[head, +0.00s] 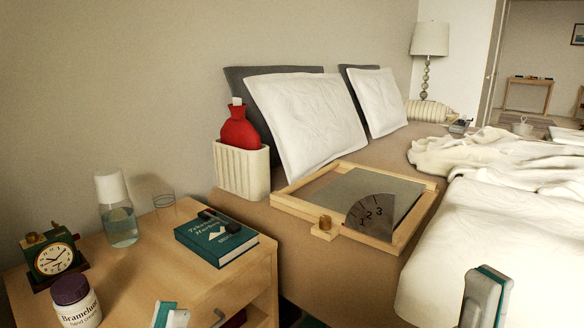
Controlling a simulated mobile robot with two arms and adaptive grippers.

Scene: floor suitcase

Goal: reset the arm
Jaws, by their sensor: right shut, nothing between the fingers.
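My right gripper (485,298) shows at the bottom right, in front of the white bedding. Its grey and teal fingers are together with nothing between them. My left gripper (170,314) shows only as white and teal tips at the bottom edge, in front of the wooden nightstand (140,275). Most of it is cut off, so I cannot tell whether it is open or shut. The rest of both arms is out of view.
On the bed are a wooden-framed tray (290,203), pillows (305,120), white bedding (500,235) and a ribbed holder (240,170) with a red bottle (239,130).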

